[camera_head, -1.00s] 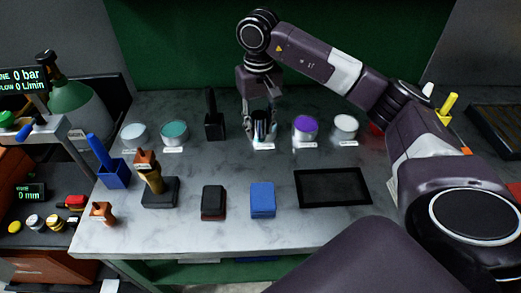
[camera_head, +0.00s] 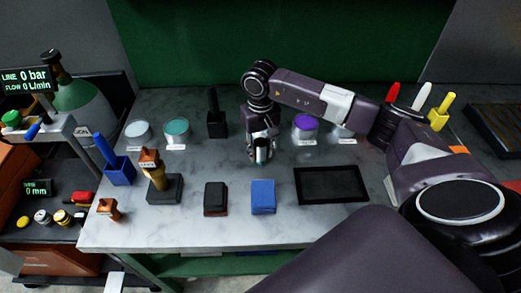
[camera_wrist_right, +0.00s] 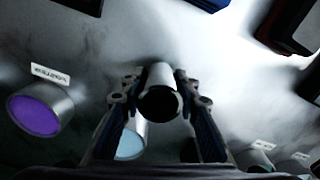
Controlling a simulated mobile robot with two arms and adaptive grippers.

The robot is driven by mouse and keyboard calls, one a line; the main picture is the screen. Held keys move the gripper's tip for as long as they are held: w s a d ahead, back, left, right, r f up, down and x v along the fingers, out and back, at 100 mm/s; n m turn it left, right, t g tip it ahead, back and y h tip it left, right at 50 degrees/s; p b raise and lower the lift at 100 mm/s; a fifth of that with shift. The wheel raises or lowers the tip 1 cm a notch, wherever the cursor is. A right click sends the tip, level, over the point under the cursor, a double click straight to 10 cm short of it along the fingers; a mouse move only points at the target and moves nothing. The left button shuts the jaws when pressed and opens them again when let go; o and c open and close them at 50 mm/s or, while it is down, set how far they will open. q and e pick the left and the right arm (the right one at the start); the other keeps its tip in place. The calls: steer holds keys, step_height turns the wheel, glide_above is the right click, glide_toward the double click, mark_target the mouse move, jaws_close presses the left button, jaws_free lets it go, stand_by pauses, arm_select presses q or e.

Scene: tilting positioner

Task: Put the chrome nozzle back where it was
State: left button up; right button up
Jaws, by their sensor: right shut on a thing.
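The chrome nozzle (camera_head: 261,155), a short shiny cylinder with a dark end, is between the fingers of my right gripper (camera_head: 261,143). The right wrist view shows the nozzle (camera_wrist_right: 158,94) with its dark round opening toward the camera and a finger on each side. My right gripper (camera_wrist_right: 160,105) is shut on it, in front of the row of tins at the middle of the table. I cannot tell whether the nozzle's lower end touches the table. A pale blue-topped tin (camera_wrist_right: 131,145) lies past it in the wrist view; the gripper hides it in the head view. My left gripper is not in view.
A purple tin (camera_head: 305,125) is close on the right, and a black holder (camera_head: 216,122) on the left. Teal (camera_head: 176,128) and white (camera_head: 137,131) tins stand further left. A blue block (camera_head: 263,197), a dark block (camera_head: 215,198) and a black tray (camera_head: 299,199) lie nearer the front.

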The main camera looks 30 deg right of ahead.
steer(key=shift+f, duration=0.15)
steer(key=o, duration=1.2)
steer(key=shift+c, duration=0.2)
steer(key=shift+r, duration=0.3)
step_height(320, 180, up, 11)
steer(key=b, duration=0.3)
steer(key=shift+f+b, duration=0.2)
steer(key=shift+b, duration=0.1)
steer(key=shift+r, duration=0.6)
